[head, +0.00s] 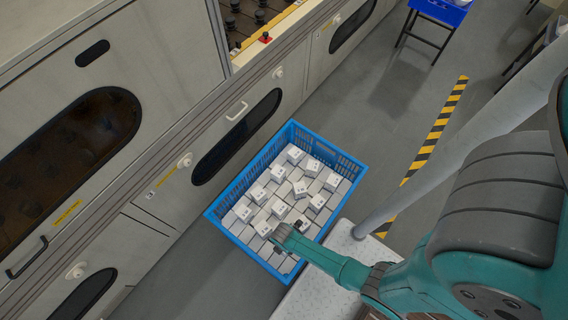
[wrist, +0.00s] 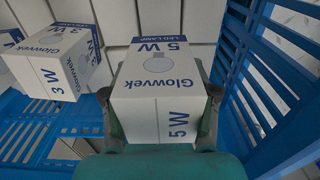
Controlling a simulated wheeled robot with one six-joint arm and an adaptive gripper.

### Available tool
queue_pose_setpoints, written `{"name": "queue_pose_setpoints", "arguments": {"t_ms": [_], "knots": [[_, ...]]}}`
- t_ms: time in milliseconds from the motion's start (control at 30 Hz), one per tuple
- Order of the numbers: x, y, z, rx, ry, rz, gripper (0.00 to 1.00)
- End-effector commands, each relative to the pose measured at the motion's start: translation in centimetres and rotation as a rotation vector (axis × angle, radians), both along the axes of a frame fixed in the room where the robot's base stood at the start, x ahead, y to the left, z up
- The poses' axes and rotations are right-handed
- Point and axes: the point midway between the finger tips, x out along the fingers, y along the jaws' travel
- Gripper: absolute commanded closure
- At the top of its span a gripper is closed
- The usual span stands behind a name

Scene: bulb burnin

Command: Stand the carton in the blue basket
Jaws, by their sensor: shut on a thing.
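My gripper (head: 283,238) reaches over the near right side of the blue basket (head: 330,150). In the wrist view my gripper (wrist: 160,98) is shut on a white carton (wrist: 160,85) printed "Glowvek", "LED LAMP" and "5 W", with one finger on each side. In that view the basket's slatted wall (wrist: 275,65) rises to the right of the carton. Flat white cartons lie beyond the held one. I cannot tell whether its underside touches them. In the head view the held carton is mostly hidden by my gripper.
A white carton marked "3 W" (wrist: 58,62) lies at an angle left of the held one. Many white cartons fill the basket, several standing higher. A grey machine with a door handle (head: 237,111) stands along the left. A blue tray (head: 440,10) is on a stand at the top.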

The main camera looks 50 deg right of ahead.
Motion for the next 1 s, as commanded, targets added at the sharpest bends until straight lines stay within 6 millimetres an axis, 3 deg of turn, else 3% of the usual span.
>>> {"name": "queue_pose_setpoints", "arguments": {"t_ms": [533, 967, 1000], "knots": [[0.0, 0.0, -4.2, 0.000, 0.001, -0.001, 0.78], [0.1, 0.0, -4.7, 0.000, -0.001, -0.001, 0.78], [0.1, 0.0, -4.7, 0.000, -0.001, -0.001, 0.32]]}}
